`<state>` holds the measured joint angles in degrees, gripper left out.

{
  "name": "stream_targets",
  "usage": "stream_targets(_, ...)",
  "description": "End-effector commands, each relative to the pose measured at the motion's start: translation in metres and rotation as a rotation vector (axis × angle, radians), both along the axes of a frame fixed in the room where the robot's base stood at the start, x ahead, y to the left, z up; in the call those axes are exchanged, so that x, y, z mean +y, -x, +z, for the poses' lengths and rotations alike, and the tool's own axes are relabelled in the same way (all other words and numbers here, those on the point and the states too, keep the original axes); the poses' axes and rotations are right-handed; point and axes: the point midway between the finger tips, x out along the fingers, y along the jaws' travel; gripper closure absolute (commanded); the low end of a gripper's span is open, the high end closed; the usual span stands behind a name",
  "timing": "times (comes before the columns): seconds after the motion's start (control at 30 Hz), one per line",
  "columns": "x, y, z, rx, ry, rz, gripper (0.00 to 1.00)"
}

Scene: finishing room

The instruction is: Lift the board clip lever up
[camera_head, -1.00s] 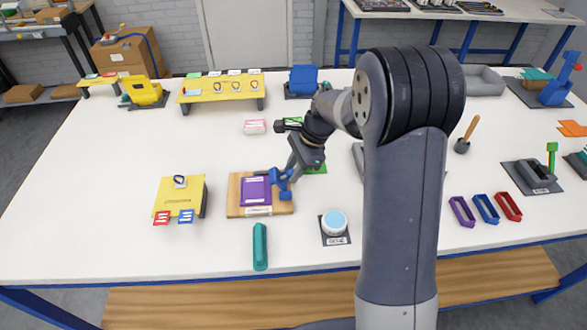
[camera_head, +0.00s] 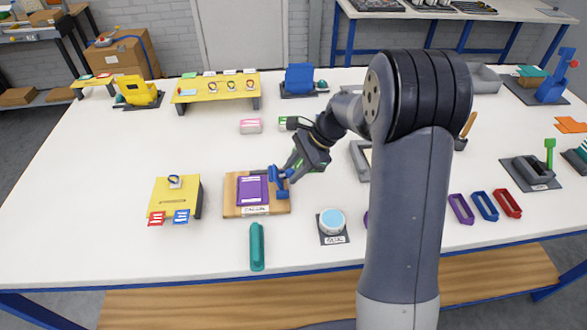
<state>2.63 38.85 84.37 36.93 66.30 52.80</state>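The wooden board (camera_head: 229,209) lies on the white table, left of centre, with a purple piece (camera_head: 252,190) on it. The blue clip with its lever (camera_head: 281,184) is at the board's right edge and looks raised above the board; its exact angle is too small to tell. My gripper (camera_head: 290,171) is at the upper end of the blue clip, coming in from the upper right. Its fingertips seem to touch or nearly touch the lever. They are small and dark, so whether they are closed on it cannot be seen.
A yellow stand (camera_head: 172,195) is left of the board. A teal bar (camera_head: 257,247) lies in front, and a round white-blue tub (camera_head: 332,220) stands to the right. A pink block (camera_head: 251,126) lies behind. The table's left side is largely clear.

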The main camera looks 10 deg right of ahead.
Motion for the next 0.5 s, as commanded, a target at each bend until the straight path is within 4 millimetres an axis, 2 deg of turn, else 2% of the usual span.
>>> stream_targets(0.03, 0.0000, 0.0000, 0.0000, 0.000, 0.000, 0.000, 0.66)
stream_targets(0.2, 0.0000, 0.0001, -0.0001, 0.000, 0.001, 0.000, 0.54)
stream_targets(0.5, -0.0030, -0.0006, 0.0042, -0.002, 0.001, 0.000, 0.54)
